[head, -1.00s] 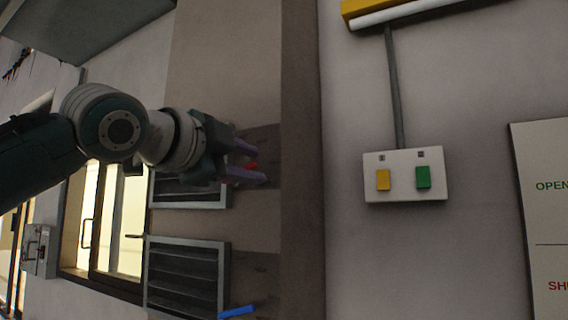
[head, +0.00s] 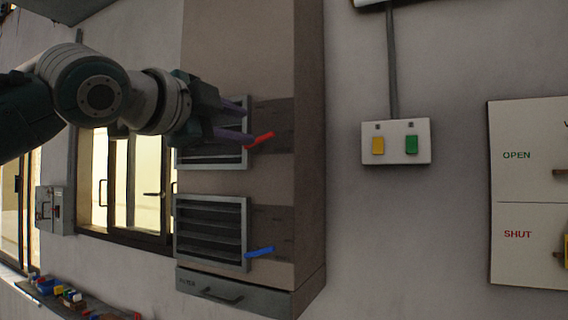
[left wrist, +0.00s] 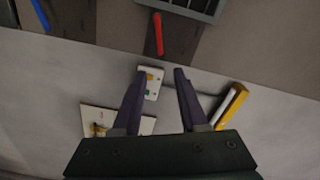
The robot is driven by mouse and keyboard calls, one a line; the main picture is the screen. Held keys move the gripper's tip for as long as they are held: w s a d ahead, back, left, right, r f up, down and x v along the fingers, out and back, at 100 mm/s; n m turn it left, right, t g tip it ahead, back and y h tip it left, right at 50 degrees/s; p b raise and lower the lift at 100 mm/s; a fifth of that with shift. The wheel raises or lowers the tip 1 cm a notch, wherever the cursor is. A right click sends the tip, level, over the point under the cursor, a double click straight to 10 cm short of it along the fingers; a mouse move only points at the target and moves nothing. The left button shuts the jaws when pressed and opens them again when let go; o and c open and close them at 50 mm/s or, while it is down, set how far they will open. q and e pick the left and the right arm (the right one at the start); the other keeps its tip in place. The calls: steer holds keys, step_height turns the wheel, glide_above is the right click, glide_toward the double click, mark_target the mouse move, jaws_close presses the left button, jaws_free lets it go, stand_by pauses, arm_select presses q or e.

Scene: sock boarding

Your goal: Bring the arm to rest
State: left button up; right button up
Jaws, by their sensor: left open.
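My left gripper (head: 232,119) is in the left half of the head view, with its arm coming in from the left. Its two purple fingers are apart with nothing between them. In the head view it is in front of the upper louvred vent (head: 230,158), close to a red lever (head: 260,140). In the left wrist view the open fingers (left wrist: 158,85) point towards the wall, and the red lever (left wrist: 158,35) shows beyond them, apart from the fingertips. My right gripper is not in view.
A blue lever (head: 260,252) sits beside the lower vent (head: 210,232). A white switch box (head: 396,155) with yellow and green buttons is on the wall. A board (head: 525,180) reads OPEN and SHUT. A shelf (head: 60,300) with small coloured items is at lower left.

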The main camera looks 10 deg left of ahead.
arm_select(q)
steer(key=s+d+f+n+g+y+p, duration=0.1)
steer(key=s+f+n+g, duration=0.1)
steer(key=s+f, duration=0.35)
steer(key=s+f+n+g, duration=0.2)
steer(key=f+n, duration=0.1)
steer(key=f, duration=0.6)
steer(key=s+d+f+n+g+y+p, duration=0.1)
steer(key=s+f+n+g, duration=0.1)
steer(key=s+f, duration=0.35)
steer(key=s+a+f+n+g+y, duration=0.1)
steer(key=s+a+f+n+g, duration=0.1)
steer(key=s, duration=0.6)
steer(key=s+a+f+n+g+y+p, duration=0.1)
steer(key=s+a+f+n+g, duration=0.2)
steer(key=s+f, duration=0.4)
steer(key=s+a+f+n+g+y+p, duration=0.1)
steer(key=s+a+f+n+g+y, duration=0.1)
steer(key=s, duration=0.7)
step_height(320, 180, down, 3)
steer(key=shift+s+a+f+n, duration=0.1)
steer(key=shift+s+a+n, duration=0.35)
steer(key=shift+n, duration=0.65)
